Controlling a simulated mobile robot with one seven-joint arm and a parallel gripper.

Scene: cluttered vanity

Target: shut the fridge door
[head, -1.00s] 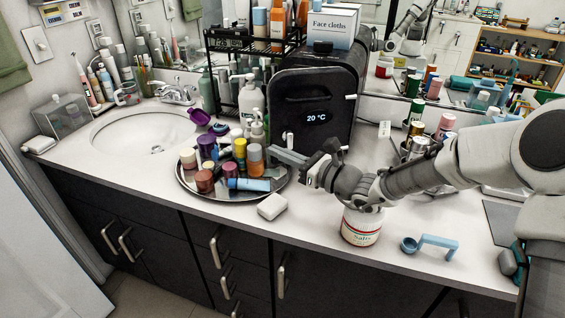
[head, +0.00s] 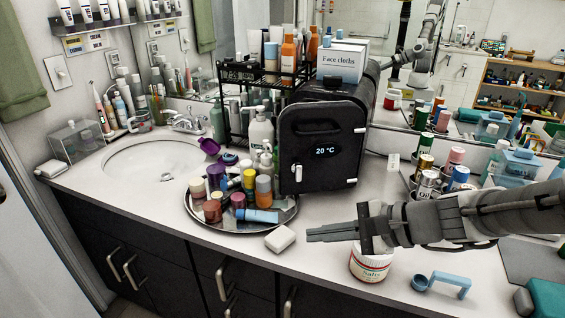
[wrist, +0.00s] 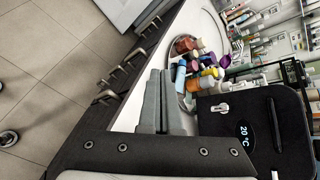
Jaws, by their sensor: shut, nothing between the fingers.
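The fridge (head: 365,100) is a small black box on the counter. Its door (head: 318,122) faces me, with a display reading 20 °C, a white latch at lower left and white hinges at right. The door looks flush or nearly flush with the body; I cannot tell whether a thin gap is left. The door also shows in the wrist view (wrist: 225,120). My gripper (head: 310,235) is shut and empty, above the counter in front of the fridge and apart from the door. Its fingers also show in the wrist view (wrist: 160,90).
A round tray (head: 235,224) of bottles and jars stands left of the fridge. A white soap-like block (head: 280,239) lies near the counter's front edge. A salts jar (head: 370,265) stands beneath my arm, with a blue scoop (head: 442,284) to its right.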

